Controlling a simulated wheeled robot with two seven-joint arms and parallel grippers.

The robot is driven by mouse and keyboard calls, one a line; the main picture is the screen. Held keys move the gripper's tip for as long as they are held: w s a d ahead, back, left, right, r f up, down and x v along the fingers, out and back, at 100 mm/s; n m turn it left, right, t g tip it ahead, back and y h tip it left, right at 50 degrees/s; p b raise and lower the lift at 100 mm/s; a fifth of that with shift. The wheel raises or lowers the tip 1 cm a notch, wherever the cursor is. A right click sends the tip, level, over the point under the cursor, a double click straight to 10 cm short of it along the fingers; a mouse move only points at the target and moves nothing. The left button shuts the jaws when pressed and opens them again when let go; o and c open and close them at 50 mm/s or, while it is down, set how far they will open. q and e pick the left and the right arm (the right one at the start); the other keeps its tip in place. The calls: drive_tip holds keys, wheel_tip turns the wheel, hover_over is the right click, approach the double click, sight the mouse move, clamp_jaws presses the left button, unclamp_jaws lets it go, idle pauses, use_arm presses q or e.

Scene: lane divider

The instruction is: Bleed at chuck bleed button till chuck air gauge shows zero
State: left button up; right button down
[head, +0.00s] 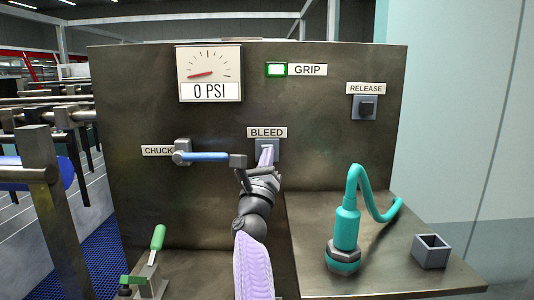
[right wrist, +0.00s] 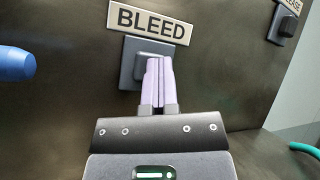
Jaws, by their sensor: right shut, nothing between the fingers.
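The chuck air gauge (head: 209,73) on the upper panel has its red needle at the low end and reads 0 PSI. The chuck bleed button (right wrist: 141,67) sits on a grey plate under the BLEED label (head: 267,132). My right gripper (head: 266,152) is shut and empty, its pale purple fingertips at the button's face. In the right wrist view the fingertips (right wrist: 159,62) cover part of the button; they look to be touching it, but how far it is pressed cannot be told. My left gripper is not in view.
A blue-handled lever (head: 206,156) beside the CHUCK label sticks out left of the button. A lit green GRIP lamp (head: 277,69) and a RELEASE button (head: 366,107) are at the upper right. A teal tool with hose (head: 345,228) and a grey open box (head: 432,251) stand on the right shelf.

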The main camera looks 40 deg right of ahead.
drive_tip(key=shift+s+a+p, duration=0.55)
drive_tip(key=shift+s+p, duration=0.1)
drive_tip(key=shift+s, duration=0.05)
drive_tip(key=s+a+p, duration=0.2)
drive_tip(key=s+a, duration=0.1)
drive_tip(key=shift+s+a+p, duration=0.15)
drive_tip(key=shift+s+p, duration=0.25)
idle(0.3)
